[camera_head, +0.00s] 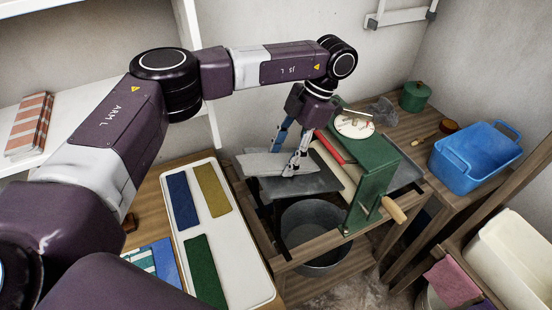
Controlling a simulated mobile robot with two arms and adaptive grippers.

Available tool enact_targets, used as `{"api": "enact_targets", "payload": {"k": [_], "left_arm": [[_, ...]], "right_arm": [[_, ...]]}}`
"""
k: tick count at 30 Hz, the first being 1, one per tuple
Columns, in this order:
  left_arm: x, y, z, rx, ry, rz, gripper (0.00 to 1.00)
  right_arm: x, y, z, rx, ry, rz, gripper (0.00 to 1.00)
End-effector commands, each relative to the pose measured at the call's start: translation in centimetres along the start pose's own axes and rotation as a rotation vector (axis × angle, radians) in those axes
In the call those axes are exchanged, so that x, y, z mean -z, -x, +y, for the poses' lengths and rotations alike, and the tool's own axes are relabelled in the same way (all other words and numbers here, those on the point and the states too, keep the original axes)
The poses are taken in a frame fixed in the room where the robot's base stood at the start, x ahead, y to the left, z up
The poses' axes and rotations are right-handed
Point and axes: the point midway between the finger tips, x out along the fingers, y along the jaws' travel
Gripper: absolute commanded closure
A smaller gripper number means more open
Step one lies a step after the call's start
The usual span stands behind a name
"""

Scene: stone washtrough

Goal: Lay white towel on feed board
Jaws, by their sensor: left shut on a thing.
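The white towel (258,164), pale grey in this light, is a flat folded piece in the middle of the camera_head view. My left gripper (284,163) points down and is shut on its right part. The feed board (313,183) is the dark grey plate directly below, in front of the mangle's rollers. The towel overlaps its back left part; I cannot tell whether it touches the board or hangs just above. The fingers hide part of the towel. My right gripper is not in view.
The green mangle (372,180) with a wooden crank handle (394,209) stands right of the board. A metal tub (318,232) sits below. A white tray (233,260) with blue, yellow and green cloths lies left. A blue basin (472,160) stands right.

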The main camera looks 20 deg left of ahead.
Motion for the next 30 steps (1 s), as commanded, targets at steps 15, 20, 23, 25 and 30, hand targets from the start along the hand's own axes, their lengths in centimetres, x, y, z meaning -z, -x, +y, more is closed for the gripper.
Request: {"api": "enact_targets", "payload": {"k": [15,20,23,25,30], "left_arm": [[-0.77,0.00,0.01,-0.001,0.001,-0.001,0.52],[-0.77,-0.03,0.01,-0.001,0.001,-0.001,0.34],[-0.77,-0.04,0.01,-0.001,0.001,-0.001,0.32],[-0.78,-0.05,0.01,0.000,0.001,-0.001,0.32],[-0.80,0.10,0.00,-0.001,0.001,-0.001,0.32]], "right_arm": [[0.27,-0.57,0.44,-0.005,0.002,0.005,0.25],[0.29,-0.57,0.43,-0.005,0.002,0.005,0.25],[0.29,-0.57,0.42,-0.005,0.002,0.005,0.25],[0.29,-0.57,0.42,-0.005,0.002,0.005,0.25],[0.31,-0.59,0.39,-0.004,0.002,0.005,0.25]]}}
